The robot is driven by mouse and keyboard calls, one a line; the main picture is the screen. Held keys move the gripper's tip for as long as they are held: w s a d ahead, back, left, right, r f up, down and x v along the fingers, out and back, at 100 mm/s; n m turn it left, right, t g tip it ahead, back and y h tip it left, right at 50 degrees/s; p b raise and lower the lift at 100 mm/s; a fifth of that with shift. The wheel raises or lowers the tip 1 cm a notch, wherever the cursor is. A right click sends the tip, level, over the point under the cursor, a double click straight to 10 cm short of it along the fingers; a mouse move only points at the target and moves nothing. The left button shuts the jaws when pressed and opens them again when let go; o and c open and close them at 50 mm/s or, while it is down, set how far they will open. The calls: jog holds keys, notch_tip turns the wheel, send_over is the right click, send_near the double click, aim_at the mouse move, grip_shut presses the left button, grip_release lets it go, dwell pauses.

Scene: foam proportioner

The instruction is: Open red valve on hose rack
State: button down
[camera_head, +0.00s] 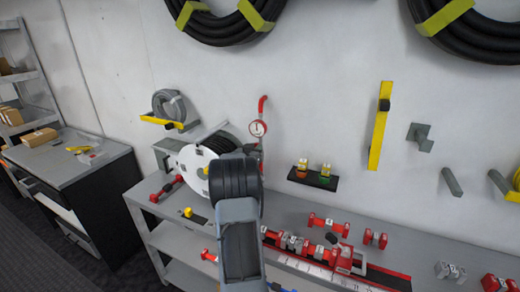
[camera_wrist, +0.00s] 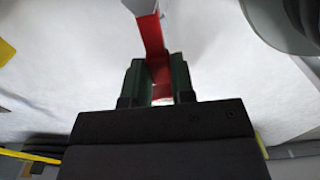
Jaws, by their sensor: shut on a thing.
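In the wrist view, a red bent bar (camera_wrist: 152,38), which looks like the red valve's handle, comes down from the top between the green fingers of my gripper (camera_wrist: 159,82). The fingers are shut on it. In the head view, a red upright handle (camera_head: 262,104) stands above a round white gauge (camera_head: 258,128) near the wall. A white reel disc with black hose (camera_head: 197,168) stands left of it. My arm covers the lower part of this area, and my gripper's fingers are hidden there.
A grey workbench (camera_head: 146,211) runs below with red fittings (camera_head: 328,223) on it. A small black shelf (camera_head: 312,179) holds two bottles right of the gauge. A yellow wall bar (camera_head: 379,130) and coiled hoses (camera_head: 222,26) are on the wall. A grey rounded part (camera_wrist: 287,22) is close at upper right in the wrist view.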

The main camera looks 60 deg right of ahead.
jog(key=c, duration=1)
grip_release()
jog(key=shift+o, duration=0.2)
jog(key=s+a+b, duration=0.1)
jog(key=a+b, duration=0.2)
jog(key=a, duration=1)
jog(key=shift+s+a+b, duration=0.3)
jog(key=shift+a, duration=0.1)
